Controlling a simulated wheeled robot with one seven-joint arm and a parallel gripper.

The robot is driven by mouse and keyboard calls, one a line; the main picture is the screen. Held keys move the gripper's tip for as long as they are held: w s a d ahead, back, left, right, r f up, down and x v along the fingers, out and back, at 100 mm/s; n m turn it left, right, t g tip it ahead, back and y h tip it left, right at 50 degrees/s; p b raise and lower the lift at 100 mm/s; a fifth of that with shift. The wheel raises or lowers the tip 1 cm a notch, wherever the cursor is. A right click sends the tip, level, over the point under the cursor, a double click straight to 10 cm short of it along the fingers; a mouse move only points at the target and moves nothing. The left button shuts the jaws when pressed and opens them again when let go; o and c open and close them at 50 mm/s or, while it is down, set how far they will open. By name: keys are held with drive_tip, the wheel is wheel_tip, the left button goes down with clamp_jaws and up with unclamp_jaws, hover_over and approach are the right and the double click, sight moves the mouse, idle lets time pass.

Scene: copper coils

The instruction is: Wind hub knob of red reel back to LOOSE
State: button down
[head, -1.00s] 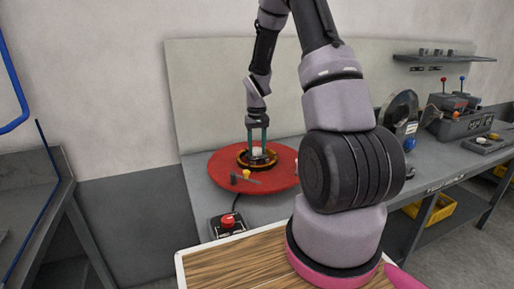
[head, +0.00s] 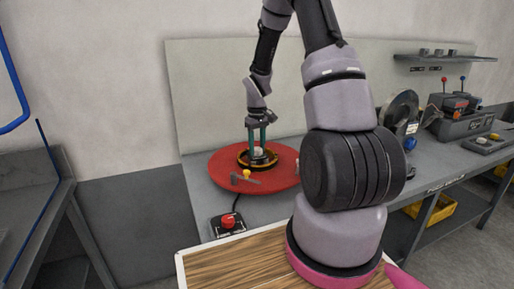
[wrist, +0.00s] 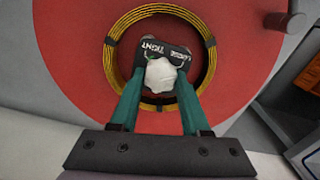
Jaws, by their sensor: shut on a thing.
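The red reel (head: 222,168) lies flat on the bench, and its disc fills much of the wrist view (wrist: 80,60). A ring of yellow-copper wire (wrist: 112,45) circles its dark hub. The hub plate carries the words TIGHT and LOOSE, side by side at its far edge. The white hub knob (wrist: 161,76) stands in the middle, and it also shows small in the head view (head: 258,152). My gripper (wrist: 161,68) reaches down from above with its green fingers shut on the knob, one on each side. Which word the knob points to, I cannot tell.
A box with a red button (head: 228,222) sits at the bench's front. Machines and a shelf (head: 432,58) are at the right. Bare bench lies left of the button box.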

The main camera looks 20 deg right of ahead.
drive_tip(key=shift+c, duration=1.9)
unclamp_jaws()
drive_tip(key=shift+r, duration=0.15)
wheel_tip(320, 180, up, 11)
drive_tip(key=shift+f, duration=0.2)
wheel_tip(320, 180, up, 16)
drive_tip(key=m+t, duration=0.3)
hover_over(257, 149)
drive_tip(key=s+a, duration=0.4)
drive_tip(key=s, duration=0.5)
drive_tip(key=s+a+r+m+t+y, duration=0.1)
drive_tip(key=s+a+r+t, duration=0.1)
drive_tip(key=s, duration=0.5)
drive_tip(key=s+a+r+m+t+y, duration=0.1)
drive_tip(key=s+a+r+m+t, duration=0.1)
drive_tip(key=s+r, duration=0.3)
drive_tip(key=s, duration=0.3)
drive_tip(key=shift+s+a+m, duration=0.2)
drive_tip(key=shift+a+m, duration=0.05)
drive_tip(key=shift+m, duration=0.05)
